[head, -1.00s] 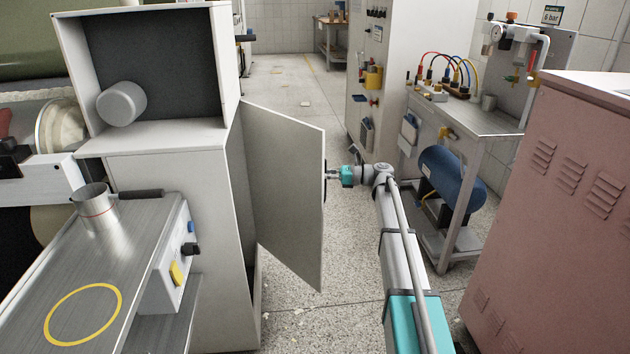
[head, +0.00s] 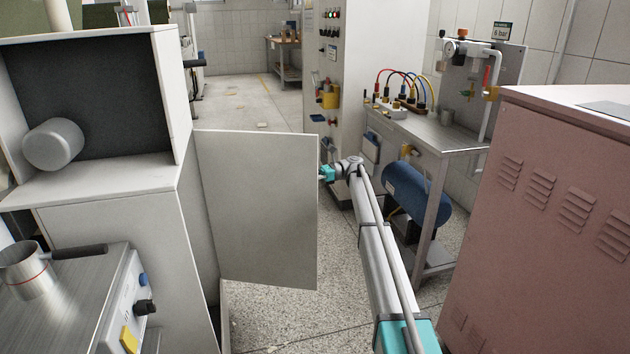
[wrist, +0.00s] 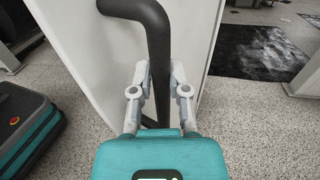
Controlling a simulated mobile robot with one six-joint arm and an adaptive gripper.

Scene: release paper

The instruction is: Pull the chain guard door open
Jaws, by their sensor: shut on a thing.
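The chain guard door (head: 258,212) is a flat light grey panel standing open from the side of the white cabinet (head: 120,255) in the head view. My gripper (wrist: 162,78) is shut on the black bar handle (wrist: 157,35) in the wrist view, one finger on each side of it. The handle is fixed to the pale door panel (wrist: 88,45). In the head view my gripper (head: 324,173) is at the door's free right edge, its fingertips and the handle mostly hidden behind the panel.
A pink vented cabinet (head: 545,220) stands close on the right. A metal cart (head: 440,150) with a blue tank (head: 415,192) stands behind my arm. A tall control cabinet (head: 365,60) is beyond the door. Speckled floor (head: 285,325) is clear below the door.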

